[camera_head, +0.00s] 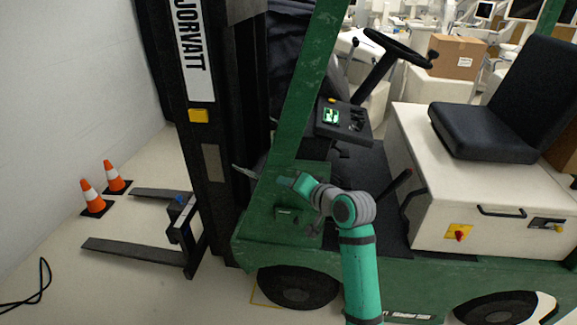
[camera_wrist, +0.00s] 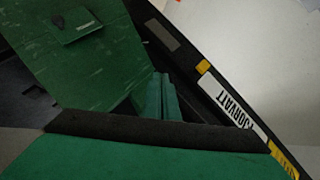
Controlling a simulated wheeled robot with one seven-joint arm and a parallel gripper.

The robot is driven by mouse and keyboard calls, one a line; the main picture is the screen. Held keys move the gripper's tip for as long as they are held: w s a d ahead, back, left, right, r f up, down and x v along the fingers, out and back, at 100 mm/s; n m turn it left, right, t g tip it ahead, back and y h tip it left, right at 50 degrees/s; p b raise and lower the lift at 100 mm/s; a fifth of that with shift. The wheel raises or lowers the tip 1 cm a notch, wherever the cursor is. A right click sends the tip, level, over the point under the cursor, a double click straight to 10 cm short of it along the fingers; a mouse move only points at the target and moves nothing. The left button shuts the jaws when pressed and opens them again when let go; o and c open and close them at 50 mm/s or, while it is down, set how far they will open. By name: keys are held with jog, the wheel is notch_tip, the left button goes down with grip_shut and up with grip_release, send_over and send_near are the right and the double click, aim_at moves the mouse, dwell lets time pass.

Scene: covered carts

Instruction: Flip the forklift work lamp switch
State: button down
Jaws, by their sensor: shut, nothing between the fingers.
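The green forklift (camera_head: 283,245) stands side-on in the head view, its mast at the left. A small green box (camera_head: 287,214) sits on its front side panel, below my gripper. In the wrist view this box (camera_wrist: 76,26) bears a small dark nub; it may be the lamp switch, but I cannot tell for sure. My gripper (camera_head: 284,181) is shut and empty, pointing left towards the mast, just above the box in the picture. Its teal fingers (camera_wrist: 162,95) lie together in the wrist view, with the box up and to the left. No contact is visible.
The dark mast (camera_head: 214,165) and green front post (camera_head: 308,90) stand close to my gripper. A dashboard (camera_head: 343,122) with a lit display, the steering wheel (camera_head: 397,47) and the seat (camera_head: 490,130) lie to the right. Orange cones (camera_head: 92,197) stand beyond the forks.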

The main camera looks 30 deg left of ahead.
jog(key=s+d+f+m+t+h, duration=0.45)
jog(key=s+d+f, duration=0.45)
jog(key=f, duration=0.4)
jog(key=s+d+f+m+t+h, duration=0.3)
jog(key=s+d+f+t, duration=0.2)
jog(key=s+d+f, duration=0.6)
jog(key=s+d+f+n+h, duration=0.1)
jog(key=s+d+f+h, duration=0.15)
jog(key=s, duration=0.35)
jog(key=s+d+f+h, duration=0.1)
jog(key=s+d, duration=0.3)
jog(key=s, duration=0.3)
jog(key=s+d+r+n+h, duration=0.1)
jog(key=s+d+r+n, duration=0.1)
jog(key=s, duration=0.4)
jog(key=s+d+r+n, duration=0.2)
jog(key=s+d+r, duration=0.1)
jog(key=s, duration=0.3)
jog(key=shift+s+d+r+h, duration=0.15)
jog(key=shift+s+d+h, duration=0.25)
jog(key=shift+d, duration=0.15)
jog(key=shift+w+n, duration=0.1)
jog(key=shift+n, duration=0.15)
